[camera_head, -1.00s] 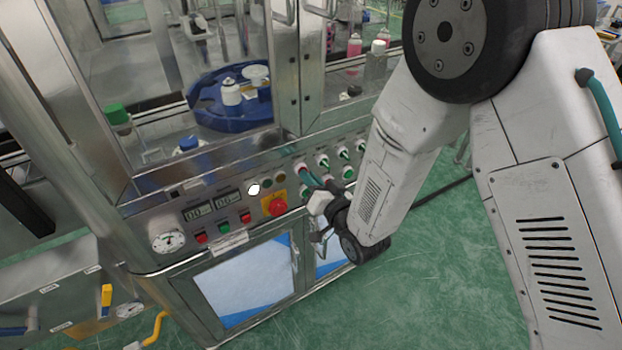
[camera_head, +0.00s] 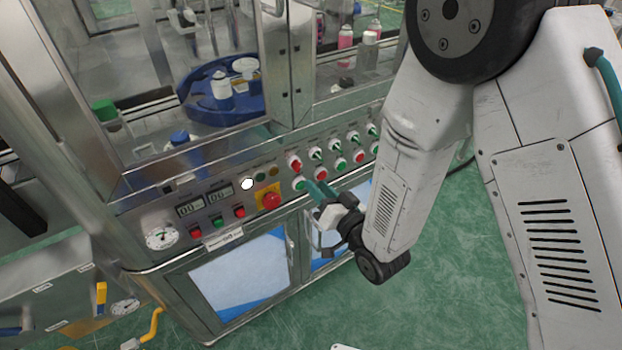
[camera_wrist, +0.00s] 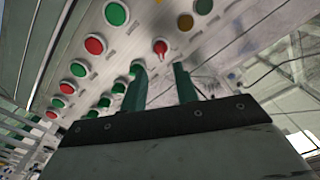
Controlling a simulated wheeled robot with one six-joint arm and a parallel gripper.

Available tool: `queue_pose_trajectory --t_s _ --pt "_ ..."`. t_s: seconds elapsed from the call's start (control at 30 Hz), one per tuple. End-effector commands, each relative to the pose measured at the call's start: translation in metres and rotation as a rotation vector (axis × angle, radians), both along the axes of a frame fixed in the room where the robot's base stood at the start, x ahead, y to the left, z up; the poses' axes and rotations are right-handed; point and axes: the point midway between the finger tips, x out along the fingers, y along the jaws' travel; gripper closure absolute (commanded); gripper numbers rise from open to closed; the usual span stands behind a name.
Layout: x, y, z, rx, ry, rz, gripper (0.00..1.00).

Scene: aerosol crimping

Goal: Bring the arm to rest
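My gripper (camera_head: 318,190) has green fingers and hangs in front of the machine's control panel, just below the row of knobs and buttons. In the wrist view the two green fingers (camera_wrist: 160,88) stand apart with a gap between them and nothing held. The gripper is open. The arm comes down from the upper right of the head view. The control panel (camera_head: 225,170) carries a red emergency knob (camera_head: 271,198) on a yellow plate, to the left of the gripper. A red selector (camera_wrist: 160,46) shows just beyond the fingertips in the wrist view.
Red and green buttons (camera_head: 341,162) line the panel close to the gripper. Behind glass sits a blue turntable (camera_head: 200,105) with a white can (camera_head: 222,88). Cabinet doors (camera_head: 240,272) lie below the panel. Open green floor (camera_head: 450,280) lies at the lower right.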

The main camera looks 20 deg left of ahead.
Motion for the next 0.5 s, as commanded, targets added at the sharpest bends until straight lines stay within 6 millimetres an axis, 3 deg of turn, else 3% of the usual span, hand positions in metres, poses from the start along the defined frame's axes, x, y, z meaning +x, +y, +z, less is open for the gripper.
queue_pose_trajectory --t_s 0.5 --pt "-0.0058 -0.0065 0.0005 0.001 -0.001 0.0 0.7"
